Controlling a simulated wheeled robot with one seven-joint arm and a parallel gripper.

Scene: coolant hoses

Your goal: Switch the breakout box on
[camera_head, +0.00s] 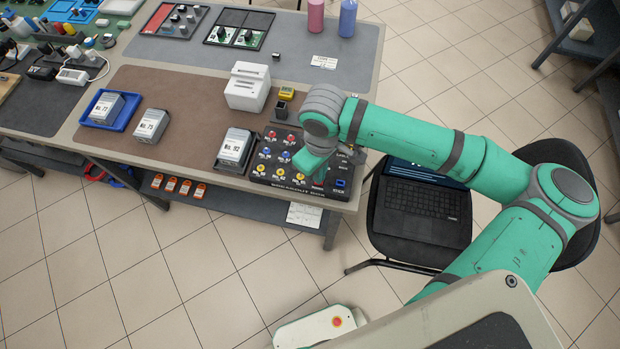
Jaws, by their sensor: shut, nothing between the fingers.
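The breakout box (262,180) is a dark panel with red, blue and yellow sockets and white lettering, at the front right corner of the table. My gripper (319,178) is over the right part of the box, pointing down. It is shut with nothing in it. My wrist hides part of the panel, so I cannot tell which control is under the fingertips or whether they touch it. A blue element (340,183) shows at the right edge of the panel. The switch position cannot be made out.
A module (235,148) stands just left of the box, and a white block (247,88) stands behind it. Other modules (151,125) and a blue tray (86,119) are farther left. A chair with a laptop (425,208) stands right of the table, below my arm.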

